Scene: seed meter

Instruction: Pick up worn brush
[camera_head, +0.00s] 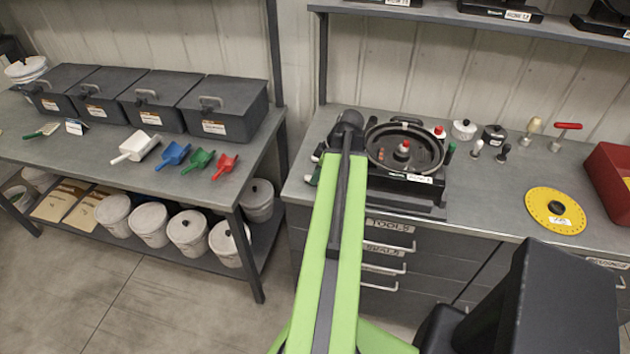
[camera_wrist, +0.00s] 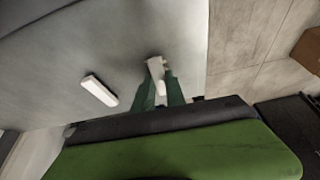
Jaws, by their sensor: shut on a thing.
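In the wrist view, my gripper (camera_wrist: 160,92) has two dark green fingers closed on a small pale thing, which I take to be the worn brush (camera_wrist: 155,66). Its pale block end sticks out past the fingertips, and a narrow whitish part shows between the fingers. The rest of it is hidden by the fingers. In the head view, my green arm reaches over the workbench to the left of the round black seed meter (camera_head: 404,148). The arm hides the fingertips and the held thing there.
The right bench holds small tools, a yellow disc (camera_head: 561,210) and a red bin (camera_head: 611,180). Drawers with pale handles (camera_head: 388,243) are below. The left bench carries dark lidded boxes (camera_head: 222,105) and coloured scoops (camera_head: 173,154). A shelf (camera_head: 470,14) hangs above.

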